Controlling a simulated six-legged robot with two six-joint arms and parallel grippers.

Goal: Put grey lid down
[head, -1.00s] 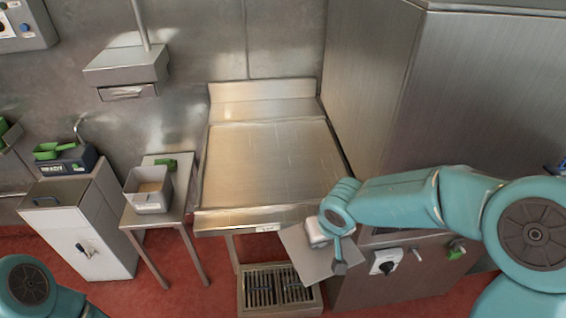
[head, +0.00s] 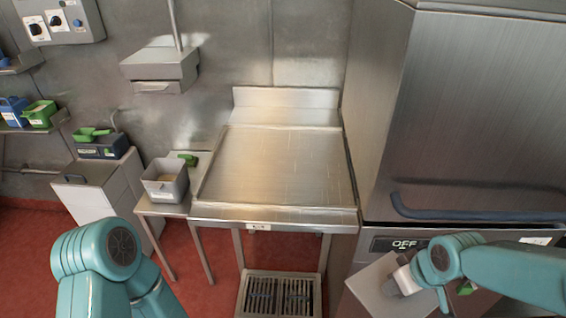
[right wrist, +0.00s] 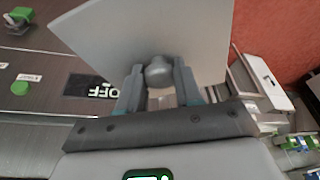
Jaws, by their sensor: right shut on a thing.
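The grey lid (head: 374,290) is a flat square plate at the lower right of the head view, low in front of the machine with the "OFF" panel. In the right wrist view the lid (right wrist: 200,30) fills the top middle, with its round knob (right wrist: 158,72) between the fingers. My right gripper (right wrist: 158,85) is shut on this knob. In the head view my right gripper (head: 402,282) holds the lid tilted in the air, clear of the steel table. My left arm shows at the lower left of the head view, but its gripper is out of sight.
An empty steel table (head: 280,165) with a raised back edge stands in the middle. Left of it, a small stand (head: 150,208) bears a grey bin (head: 165,181). A floor grate (head: 278,297) lies below the table. The tall steel machine (head: 470,110) with a blue handle blocks the right.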

